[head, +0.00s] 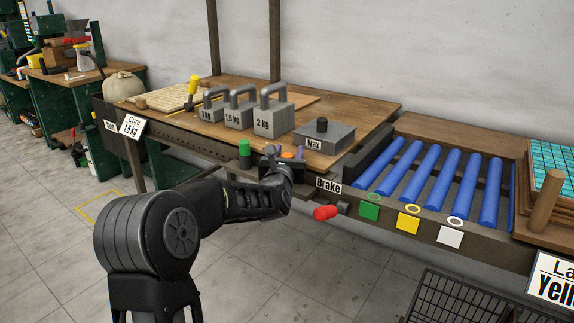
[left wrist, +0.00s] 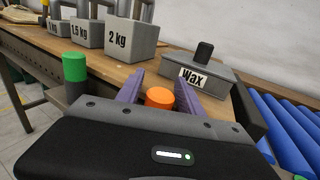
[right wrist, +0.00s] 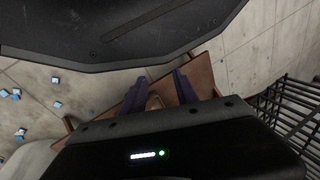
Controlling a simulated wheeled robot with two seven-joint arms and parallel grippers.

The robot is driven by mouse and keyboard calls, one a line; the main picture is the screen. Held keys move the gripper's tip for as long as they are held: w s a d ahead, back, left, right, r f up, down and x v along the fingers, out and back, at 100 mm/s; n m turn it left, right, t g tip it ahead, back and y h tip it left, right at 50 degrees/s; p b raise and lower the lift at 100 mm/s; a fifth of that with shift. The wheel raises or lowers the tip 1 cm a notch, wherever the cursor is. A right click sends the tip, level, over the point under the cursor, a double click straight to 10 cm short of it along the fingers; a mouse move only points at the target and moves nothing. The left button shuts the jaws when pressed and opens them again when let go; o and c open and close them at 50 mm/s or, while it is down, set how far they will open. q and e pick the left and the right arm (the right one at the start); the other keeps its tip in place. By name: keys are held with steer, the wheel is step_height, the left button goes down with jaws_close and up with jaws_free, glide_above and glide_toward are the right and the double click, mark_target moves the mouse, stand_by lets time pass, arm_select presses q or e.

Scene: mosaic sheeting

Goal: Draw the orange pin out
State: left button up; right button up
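The orange pin (left wrist: 160,98) stands upright between the two purple fingers of my left gripper (left wrist: 160,85) in the left wrist view. The fingers are spread on either side of it, seemingly without pressing it. In the head view only a bit of the orange pin (head: 287,155) shows behind my left gripper (head: 284,160), at the bench's front edge. The pin's lower part is hidden by the gripper body. My right gripper (right wrist: 160,85) shows only in its wrist view, fingers apart, over a brown wooden surface, with a tan bit visible between them.
A green pin (head: 244,148) stands left of my left gripper. The grey Wax block (head: 326,137) and handled weights (head: 272,115) stand behind on the bench. A red knob (head: 325,212) and Brake label (head: 328,186) are to the right, beside blue rollers (head: 432,180). A wire basket (head: 465,297) stands below.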

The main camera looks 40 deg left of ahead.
arm_select(q)
jaws_close()
stand_by(0.5)
step_height(320, 180, up, 10)
steer(key=p, duration=0.2)
stand_by(0.8)
stand_by(0.4)
stand_by(0.3)
